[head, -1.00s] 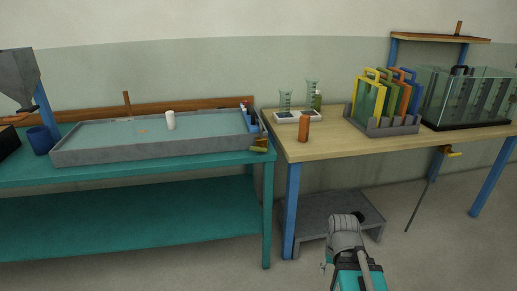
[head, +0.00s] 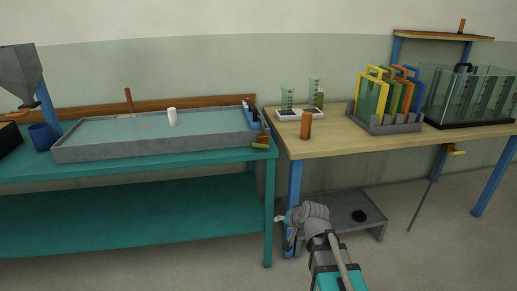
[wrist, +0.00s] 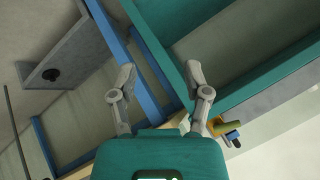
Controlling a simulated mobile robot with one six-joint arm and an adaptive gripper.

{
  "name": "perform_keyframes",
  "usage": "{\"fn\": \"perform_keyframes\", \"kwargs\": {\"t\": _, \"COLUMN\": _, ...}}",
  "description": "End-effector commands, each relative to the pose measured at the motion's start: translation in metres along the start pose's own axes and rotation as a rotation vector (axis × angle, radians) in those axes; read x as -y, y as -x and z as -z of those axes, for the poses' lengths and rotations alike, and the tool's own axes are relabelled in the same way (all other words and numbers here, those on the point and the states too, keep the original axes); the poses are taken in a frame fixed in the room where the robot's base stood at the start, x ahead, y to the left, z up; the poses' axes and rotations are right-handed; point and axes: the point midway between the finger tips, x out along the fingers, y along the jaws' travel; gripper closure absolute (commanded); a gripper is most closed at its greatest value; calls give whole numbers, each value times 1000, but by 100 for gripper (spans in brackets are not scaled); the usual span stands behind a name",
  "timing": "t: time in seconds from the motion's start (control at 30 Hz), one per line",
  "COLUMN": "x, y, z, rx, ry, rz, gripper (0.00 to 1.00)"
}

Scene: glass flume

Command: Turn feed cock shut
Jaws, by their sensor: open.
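Two cocks with yellow handles show in the head view; I cannot tell by label which is the feed cock. One, with a brass-brown body (head: 263,138) and yellow lever (head: 260,146), sits at the right front corner of the grey tray. The other yellow-handled cock (head: 457,153) hangs under the wooden table below the glass tank. My gripper (head: 284,232) is low, in front of the blue table leg, apart from both. In the wrist view my gripper (wrist: 160,76) is open and empty. A yellow lever (wrist: 228,128) shows there beyond its right finger.
The teal bench (head: 130,178) and wooden table (head: 340,143) stand side by side with a narrow gap. A grey low platform (head: 340,212) stands under the table. An orange cylinder (head: 306,125) stands near the table's front left edge. The floor in front is clear.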

Motion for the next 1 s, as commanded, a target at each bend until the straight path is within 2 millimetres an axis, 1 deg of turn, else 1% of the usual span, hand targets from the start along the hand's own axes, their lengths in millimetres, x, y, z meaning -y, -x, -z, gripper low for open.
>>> {"fn": "perform_keyframes", "kwargs": {"t": 0.03, "x": 17, "y": -10, "z": 11, "rx": -50, "ry": -31, "rz": 52, "gripper": 38}}
{"fn": "perform_keyframes", "kwargs": {"t": 0.2, "x": 70, "y": -24, "z": 46, "rx": -224, "ry": -175, "rz": 231, "gripper": 38}}
{"fn": "perform_keyframes", "kwargs": {"t": 0.4, "x": 120, "y": -29, "z": 84, "rx": -410, "ry": -385, "rz": 427, "gripper": 38}}
{"fn": "perform_keyframes", "kwargs": {"t": 0.5, "x": 139, "y": -29, "z": 100, "rx": -496, "ry": -504, "rz": 515, "gripper": 38}}
{"fn": "perform_keyframes", "kwargs": {"t": 0.6, "x": 154, "y": -28, "z": 115, "rx": -578, "ry": -633, "rz": 596, "gripper": 38}}
{"fn": "perform_keyframes", "kwargs": {"t": 0.73, "x": 166, "y": -27, "z": 129, "rx": -679, "ry": -806, "rz": 685, "gripper": 38}}
{"fn": "perform_keyframes", "kwargs": {"t": 0.83, "x": 170, "y": -27, "z": 137, "rx": -747, "ry": -931, "rz": 736, "gripper": 38}}
{"fn": "perform_keyframes", "kwargs": {"t": 1.0, "x": 171, "y": -27, "z": 142, "rx": -831, "ry": -1095, "rz": 786, "gripper": 38}}
